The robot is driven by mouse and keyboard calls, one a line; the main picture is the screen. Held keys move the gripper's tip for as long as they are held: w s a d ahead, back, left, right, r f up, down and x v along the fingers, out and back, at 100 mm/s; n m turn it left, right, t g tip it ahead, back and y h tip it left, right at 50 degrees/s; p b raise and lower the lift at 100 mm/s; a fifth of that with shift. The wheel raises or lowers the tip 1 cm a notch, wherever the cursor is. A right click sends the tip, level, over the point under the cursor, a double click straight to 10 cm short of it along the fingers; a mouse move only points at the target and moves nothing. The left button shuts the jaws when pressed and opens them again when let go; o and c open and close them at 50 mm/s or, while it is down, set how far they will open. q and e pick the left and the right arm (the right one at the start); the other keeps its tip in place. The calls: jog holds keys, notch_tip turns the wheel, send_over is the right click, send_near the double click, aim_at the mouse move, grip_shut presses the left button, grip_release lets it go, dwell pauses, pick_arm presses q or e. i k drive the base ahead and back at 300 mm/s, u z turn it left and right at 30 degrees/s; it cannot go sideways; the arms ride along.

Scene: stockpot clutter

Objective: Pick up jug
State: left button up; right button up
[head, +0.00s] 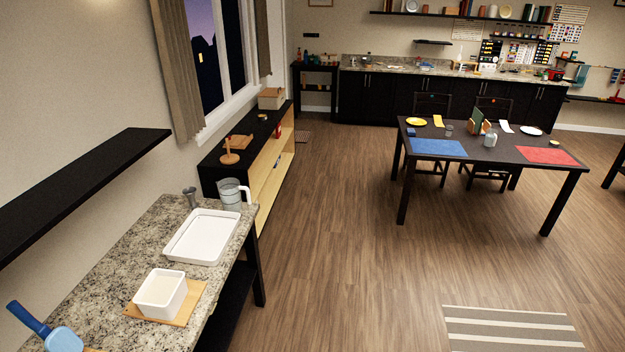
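The jug (230,193) is a grey, see-through vessel with a white handle on its right side. It stands upright at the far right corner of the speckled stone counter (140,245) on the left. It is just behind a white tray (202,237) and to the right of a small grey flared object (190,196). Neither of my grippers shows in the head view, so their state and distance from the jug are hidden.
A white tub (161,291) sits on a wooden board, and a blue-handled item (62,338) lies nearer. A black shelf (80,185) juts from the left wall above the counter. The wooden floor (340,230) right of the counter is clear up to the dark table (480,157).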

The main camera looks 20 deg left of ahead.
aim_at(236, 197)
jog(key=z, duration=0.1)
jog(key=i, duration=1.65)
jog(key=u, duration=1)
jog(key=i, duration=1.05)
jog(key=u, duration=0.8)
